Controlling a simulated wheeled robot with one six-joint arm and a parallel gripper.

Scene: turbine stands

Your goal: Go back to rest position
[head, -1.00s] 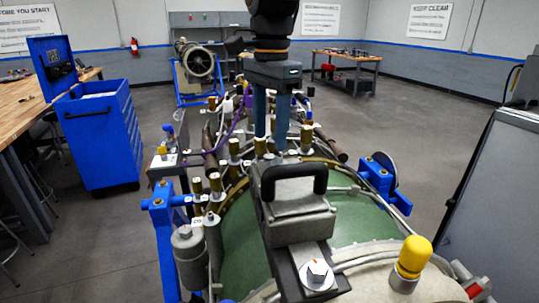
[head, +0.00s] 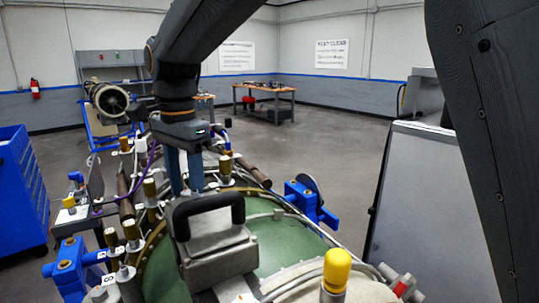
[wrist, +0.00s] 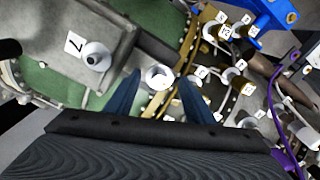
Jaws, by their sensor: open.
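My gripper (head: 187,188) hangs pointing down over the turbine, just behind the grey box (head: 215,240) with the black handle (head: 208,212). Its two blue fingers are apart, with nothing held between them. In the wrist view the open fingers (wrist: 160,88) frame a white round fitting (wrist: 158,76) beyond them. I cannot tell whether the fingertips touch anything. The grey box also shows in the wrist view (wrist: 90,35), with a label marked 7.
The green turbine casing (head: 285,240) carries several brass fittings, hoses and a yellow cap (head: 337,270). A blue tool cabinet (head: 22,195) stands at left. A grey panel (head: 425,200) stands at right. Open floor (head: 330,150) lies beyond the turbine.

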